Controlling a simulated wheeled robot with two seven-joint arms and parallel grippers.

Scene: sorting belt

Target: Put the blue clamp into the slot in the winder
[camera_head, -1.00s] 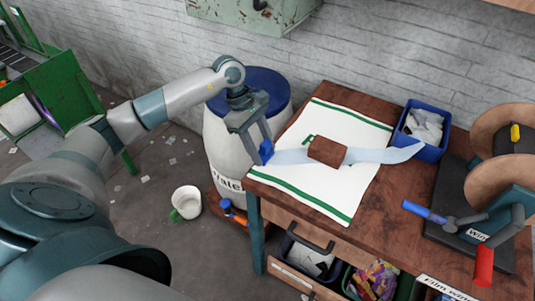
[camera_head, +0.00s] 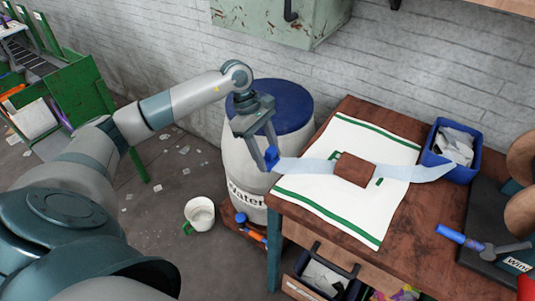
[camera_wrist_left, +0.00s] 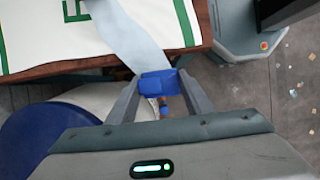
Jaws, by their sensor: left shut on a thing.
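My left gripper (camera_head: 265,160) is shut on the blue clamp (camera_head: 271,156), just off the table's left edge, beside the barrel. In the left wrist view the clamp (camera_wrist_left: 159,84) sits between the two fingertips. A pale blue film strip (camera_head: 306,166) runs from the clamp across the table, under a brown block (camera_head: 355,169), to the blue bin. The winder (camera_head: 523,157) is at the right edge of the head view, with brown discs and a dark base, partly cut off. Its slot cannot be made out. My right gripper is not in view.
A white cloth (camera_head: 375,140) with green stripes lies on the wooden table (camera_head: 420,225). A blue bin (camera_head: 433,158) holds scraps. A blue-handled tool (camera_head: 470,240) lies near the winder. A water barrel (camera_head: 245,170) and white mug (camera_head: 200,212) stand left of the table.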

